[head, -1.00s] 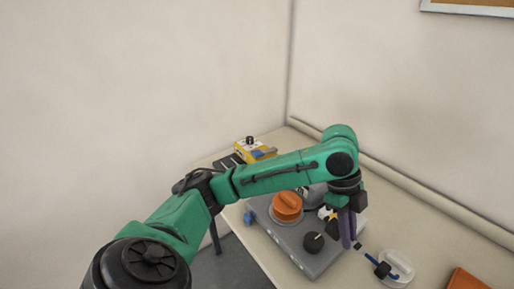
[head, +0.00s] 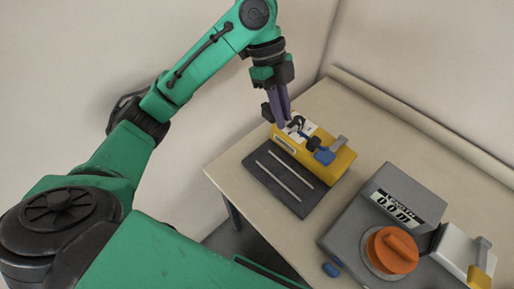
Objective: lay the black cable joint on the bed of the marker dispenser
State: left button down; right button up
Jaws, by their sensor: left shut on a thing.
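The marker dispenser (head: 343,163) is a yellow box with a pale top and blue and black parts, near the back left edge of the table. My left gripper (head: 282,121) points down over its left end, with its purplish fingers shut. A small black piece, which looks like the black cable joint (head: 297,124), shows at the fingertips, close over the pale top. It is partly hidden and small, so I cannot tell whether it touches the dispenser. My right gripper is out of view.
A dark mat (head: 270,186) with two thin pale rods lies in front of the dispenser. A grey machine (head: 350,220) with an orange knob (head: 391,251) and a length display stands to the right. Bare table (head: 366,133) lies behind, with walls beyond.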

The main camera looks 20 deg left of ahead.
pick_arm(q)
send_over(281, 173)
notch_tip(281, 173, down, 9)
jog(key=f, duration=0.6)
jog(key=a+f+p, duration=0.1)
jog(key=f, duration=0.3)
jog(key=shift+w, duration=0.2)
jog(key=shift+w+a+f, duration=0.1)
jog(key=shift+a+f, duration=0.1)
jog(key=shift+f, duration=0.1)
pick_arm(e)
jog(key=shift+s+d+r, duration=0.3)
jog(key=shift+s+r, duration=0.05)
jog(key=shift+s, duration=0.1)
pick_arm(q)
jog(key=shift+f, duration=0.1)
jog(key=c, duration=1.2)
grip_release()
jog(key=shift+o, duration=0.2)
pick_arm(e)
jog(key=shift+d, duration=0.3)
pick_arm(q)
jog(key=b+v, duration=0.1)
jog(key=v, duration=1.1)
jog(key=shift+r, duration=0.2)
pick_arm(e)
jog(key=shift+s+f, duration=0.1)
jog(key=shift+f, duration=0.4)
